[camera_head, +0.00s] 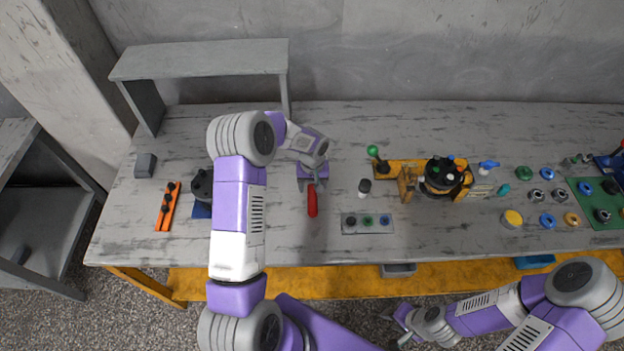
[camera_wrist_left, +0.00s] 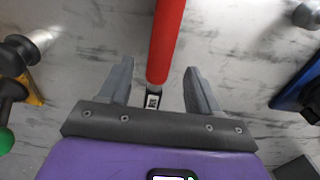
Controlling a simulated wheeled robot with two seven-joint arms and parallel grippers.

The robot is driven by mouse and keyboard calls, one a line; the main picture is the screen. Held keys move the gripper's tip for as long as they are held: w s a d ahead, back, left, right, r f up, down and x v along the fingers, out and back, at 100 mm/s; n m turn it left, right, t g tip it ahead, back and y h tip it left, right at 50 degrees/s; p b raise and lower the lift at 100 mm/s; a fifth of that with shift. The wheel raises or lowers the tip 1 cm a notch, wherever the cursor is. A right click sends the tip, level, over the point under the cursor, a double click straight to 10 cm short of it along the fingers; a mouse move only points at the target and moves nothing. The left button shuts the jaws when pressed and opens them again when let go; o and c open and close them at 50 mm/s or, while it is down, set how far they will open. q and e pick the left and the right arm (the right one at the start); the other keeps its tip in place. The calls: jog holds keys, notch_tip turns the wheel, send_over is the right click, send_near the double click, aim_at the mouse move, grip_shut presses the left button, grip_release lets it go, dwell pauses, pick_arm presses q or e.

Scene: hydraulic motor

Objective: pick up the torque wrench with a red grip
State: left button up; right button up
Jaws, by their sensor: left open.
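The torque wrench's red grip (camera_head: 312,201) lies on the grey workbench, left of the middle. The rest of the wrench is mostly hidden under my left gripper in the head view. My left gripper (camera_head: 312,181) is over the grip's far end, pointing down. In the left wrist view the red grip (camera_wrist_left: 166,42) runs down between the two spread fingers of my left gripper (camera_wrist_left: 158,75). A dark section with a small label (camera_wrist_left: 153,101) shows at its end. The fingers have a gap on both sides. My right gripper (camera_head: 396,327) hangs in front of the bench, open and empty.
A small grey plate with several knobs (camera_head: 367,223) and a black-topped cylinder (camera_head: 364,187) are right of the grip. An orange fixture (camera_head: 398,168) stands further right. An orange strip (camera_head: 165,212) lies left. A grey shelf (camera_head: 200,60) stands behind.

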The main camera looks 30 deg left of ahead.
aim_at(312, 190)
pick_arm(q)
jog(key=f, duration=0.5)
jog(key=shift+w+a, duration=0.2)
jog(key=shift+w, duration=0.15)
grip_shut()
